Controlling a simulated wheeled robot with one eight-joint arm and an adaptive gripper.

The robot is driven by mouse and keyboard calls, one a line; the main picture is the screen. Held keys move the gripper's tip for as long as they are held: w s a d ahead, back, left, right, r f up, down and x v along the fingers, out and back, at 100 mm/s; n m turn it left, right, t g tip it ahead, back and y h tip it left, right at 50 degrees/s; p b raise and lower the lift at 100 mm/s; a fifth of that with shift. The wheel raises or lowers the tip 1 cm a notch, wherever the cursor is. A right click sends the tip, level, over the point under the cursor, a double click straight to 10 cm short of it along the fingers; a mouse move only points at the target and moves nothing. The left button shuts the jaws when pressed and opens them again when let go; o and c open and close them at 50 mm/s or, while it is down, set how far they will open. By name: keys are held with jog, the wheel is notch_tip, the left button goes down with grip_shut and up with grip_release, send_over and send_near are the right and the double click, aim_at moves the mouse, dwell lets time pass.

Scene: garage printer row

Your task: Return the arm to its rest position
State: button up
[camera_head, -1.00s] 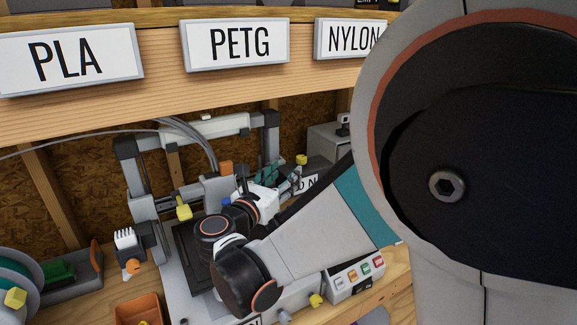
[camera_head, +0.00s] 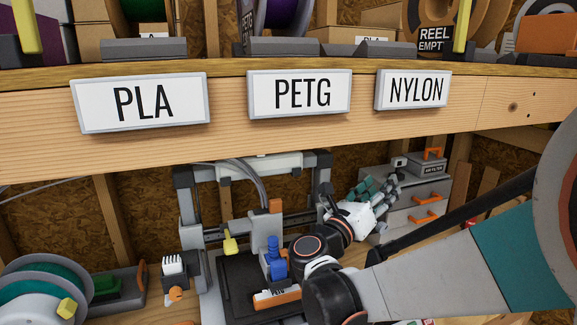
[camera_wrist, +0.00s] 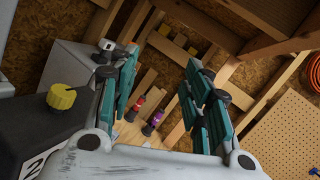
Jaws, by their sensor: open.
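My gripper (camera_head: 377,193) is in front of the right side of the printer, at the end of my bent arm. In the wrist view my gripper (camera_wrist: 165,100) has its teal-padded fingers spread wide, with nothing between them. It points toward the wooden back wall and a grey cabinet. The grey-framed printer (camera_head: 190,208) stands behind my arm. A blue object (camera_head: 274,262) stands upright on or above its dark bed, above an orange-and-white labelled piece (camera_head: 277,297). My arm hides the printer's right part.
A wooden shelf beam with PLA (camera_head: 142,103), PETG (camera_head: 300,93) and NYLON (camera_head: 413,90) signs runs above the arm. A grey drawer cabinet (camera_head: 425,190) stands right of the gripper. A green spool (camera_head: 42,285) is at lower left. A yellow knob (camera_wrist: 61,97) is left of the fingers.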

jog(key=d+r+n+t+h, duration=0.1)
jog(key=d+r+n+t, duration=0.1)
jog(key=d+r+n, duration=0.4)
jog(key=a+r+n+t+y, duration=0.3)
jog(key=a+n+t+y, duration=0.15)
jog(key=n+y, duration=0.3)
jog(key=s+a+f+n+g+y, duration=0.25)
jog(key=a+n+y, duration=0.2)
jog(key=n, duration=0.45)
jog(key=s+a+f+n+g+y, duration=0.2)
jog(key=s+a+f+n+y, duration=0.25)
jog(key=n, duration=0.45)
jog(key=s+d+f+n+g, duration=0.2)
jog(key=s+f+n+g, duration=0.2)
jog(key=s+f, duration=0.4)
jog(key=s+d+f+n+g+h, duration=0.1)
jog(key=s+d+f+n+g, duration=0.2)
jog(key=s+f, duration=0.6)
jog(key=shift+s+n+g, duration=1.15)
jog(key=shift+g, duration=0.05)
